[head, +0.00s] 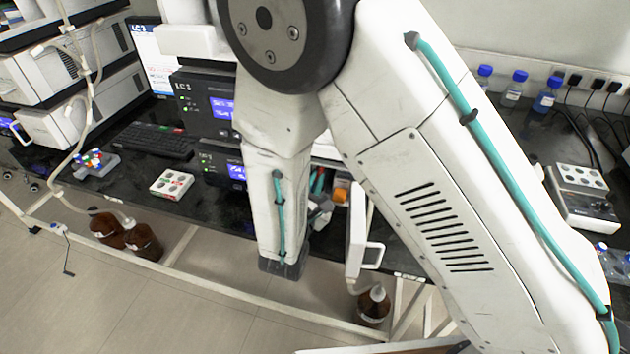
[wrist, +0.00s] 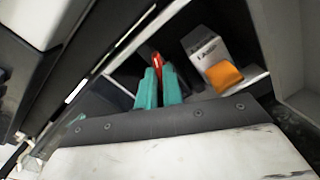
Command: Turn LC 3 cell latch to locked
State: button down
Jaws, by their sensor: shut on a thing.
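The LC 3 stack (head: 205,105) stands on the bench in the head view, mostly behind my arm. Its open compartment shows in the wrist view. There my gripper (wrist: 159,72), with two teal fingers, is shut on a small red piece, the cell latch (wrist: 157,59), whose tip shows between the fingertips. Beside it on the right is a white block (wrist: 202,50) with dark lettering and an orange knob (wrist: 224,76). In the head view my wrist hides the latch. I cannot tell the latch's exact angle.
A white door (head: 356,225) with a handle stands open at the stack's front, right of my wrist. Brown bottles (head: 372,306) stand below the bench. A keyboard (head: 155,139) and a white tray (head: 171,184) lie to the left. Compartment walls are close around my fingers.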

jog(key=n, duration=0.5)
jog(key=shift+n, duration=0.3)
dwell(0.4)
jog(key=c, duration=1.5)
grip_release()
jog(key=shift+c, duration=0.2)
jog(key=shift+s, duration=0.1)
jog(key=v, duration=0.7)
jog(key=shift+s+a, duration=0.15)
jog(key=shift+s, duration=0.2)
